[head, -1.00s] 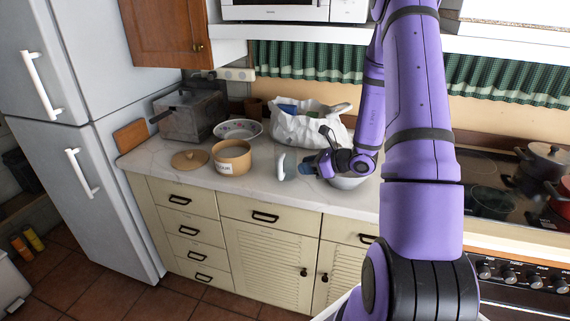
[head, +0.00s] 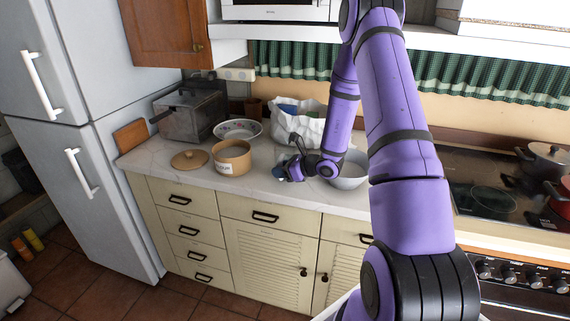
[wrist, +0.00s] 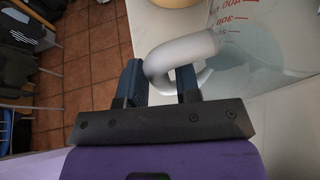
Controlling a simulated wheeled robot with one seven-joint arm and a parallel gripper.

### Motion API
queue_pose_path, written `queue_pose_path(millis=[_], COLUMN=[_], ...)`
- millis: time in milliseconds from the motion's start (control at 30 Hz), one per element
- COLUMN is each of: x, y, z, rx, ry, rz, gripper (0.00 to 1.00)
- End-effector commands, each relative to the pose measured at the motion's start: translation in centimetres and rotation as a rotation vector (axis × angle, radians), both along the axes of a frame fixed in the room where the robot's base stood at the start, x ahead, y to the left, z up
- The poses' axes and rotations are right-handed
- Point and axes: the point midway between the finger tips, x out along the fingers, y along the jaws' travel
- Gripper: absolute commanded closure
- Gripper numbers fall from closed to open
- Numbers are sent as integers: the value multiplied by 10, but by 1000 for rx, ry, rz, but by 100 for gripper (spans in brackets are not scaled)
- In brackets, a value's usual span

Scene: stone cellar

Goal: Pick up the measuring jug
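The measuring jug (wrist: 240,50) is clear with red markings and a pale, thick handle (wrist: 185,52). It stands on the counter at the upper right of the wrist view. My gripper (wrist: 160,88) is open, with its two dark fingers apart and the curve of the handle between their tips. The handle looks very close to the left finger; I cannot tell if they touch. In the head view my gripper (head: 284,172) is low over the counter's front part and hides most or all of the jug.
A white bowl (head: 350,172) stands just right of my gripper. A flour pot (head: 232,160), its lid (head: 190,160), a patterned bowl (head: 238,130) and a white bag (head: 300,125) stand left and behind. The counter's front edge is close; tiled floor (wrist: 85,60) lies below.

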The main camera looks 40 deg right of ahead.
Motion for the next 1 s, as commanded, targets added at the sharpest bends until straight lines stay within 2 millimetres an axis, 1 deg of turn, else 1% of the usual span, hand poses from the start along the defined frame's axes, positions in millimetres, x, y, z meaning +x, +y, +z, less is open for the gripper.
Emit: queue_pose_path(millis=[233, 267, 300, 367, 767, 867, 1000], x=[2, 2, 2, 2, 3, 3, 3], y=[1, 1, 1, 1, 1, 1, 1], z=[-1, -1, -1, -1, 2, 10, 31], rx=[0, 0, 0, 0, 0, -1, -3], ry=[0, 0, 0, 0, -2, -4, -6], rz=[-1, 0, 0, 0, -1, 0, 1], gripper=[69, 76, 86, 99, 100, 100, 100])
